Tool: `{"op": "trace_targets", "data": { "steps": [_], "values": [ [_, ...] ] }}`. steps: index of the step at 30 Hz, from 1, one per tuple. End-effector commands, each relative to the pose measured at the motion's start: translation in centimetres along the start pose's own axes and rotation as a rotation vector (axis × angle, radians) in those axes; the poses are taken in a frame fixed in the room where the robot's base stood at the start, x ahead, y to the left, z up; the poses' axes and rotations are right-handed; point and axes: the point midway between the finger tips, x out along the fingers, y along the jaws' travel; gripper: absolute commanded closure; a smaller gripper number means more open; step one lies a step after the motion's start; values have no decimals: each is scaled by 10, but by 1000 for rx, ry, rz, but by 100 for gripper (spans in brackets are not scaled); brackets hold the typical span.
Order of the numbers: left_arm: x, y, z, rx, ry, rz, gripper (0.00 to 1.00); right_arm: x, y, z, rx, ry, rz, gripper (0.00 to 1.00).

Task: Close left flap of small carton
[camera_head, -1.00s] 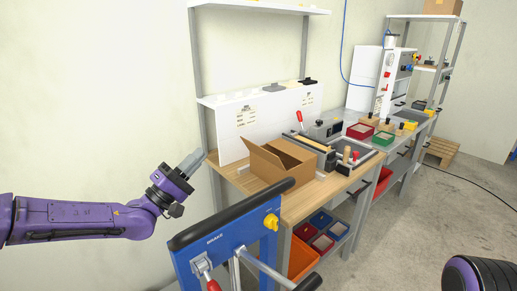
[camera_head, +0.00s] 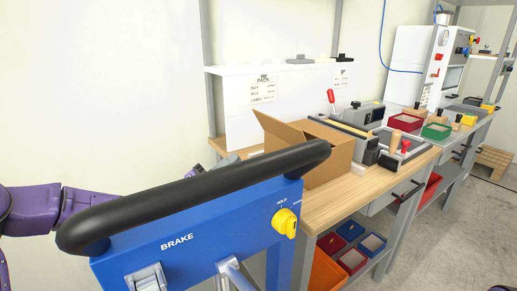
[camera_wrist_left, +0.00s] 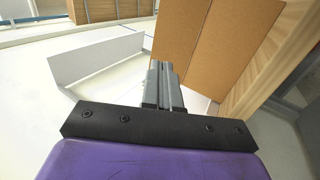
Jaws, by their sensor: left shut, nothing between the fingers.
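The small brown carton (camera_head: 330,160) stands on the wooden bench in the head view. Its left flap (camera_head: 281,130) is raised and leans outward to the left. Brown cardboard (camera_wrist_left: 185,40) also fills the top middle of the left wrist view. My left gripper (camera_wrist_left: 162,72) is shut and empty, its grey fingers pointing toward that cardboard. I cannot tell whether the fingertips touch it. In the head view, my left gripper is mostly hidden behind the black handle, to the left of the carton. My right gripper is out of view.
A blue brake panel (camera_head: 200,235) with a black handle (camera_head: 200,190) fills the near foreground. A grey fixture (camera_head: 362,115) sits just right of the carton. Red (camera_head: 404,122) and green (camera_head: 437,131) bins stand further right. A white labelled board (camera_head: 290,95) is behind.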

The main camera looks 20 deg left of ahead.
Motion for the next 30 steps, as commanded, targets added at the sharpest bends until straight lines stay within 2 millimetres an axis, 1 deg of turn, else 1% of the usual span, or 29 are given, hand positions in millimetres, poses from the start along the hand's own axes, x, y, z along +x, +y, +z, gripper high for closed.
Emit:
{"op": "trace_targets", "data": {
  "steps": [5,12,15,18,21,24,30],
  "values": [
    [29,5,-2,7,5,-1,100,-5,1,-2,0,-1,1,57],
    [82,5,-3,8,5,-1,100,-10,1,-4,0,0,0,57],
    [102,5,-2,6,5,0,100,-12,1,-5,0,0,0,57],
    [118,5,-2,5,4,0,100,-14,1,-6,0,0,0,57],
    [128,4,-2,4,6,0,100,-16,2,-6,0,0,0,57],
    [132,4,-2,4,5,0,100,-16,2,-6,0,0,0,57],
    [133,4,-2,4,5,1,100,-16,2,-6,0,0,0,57]
  ]
}}
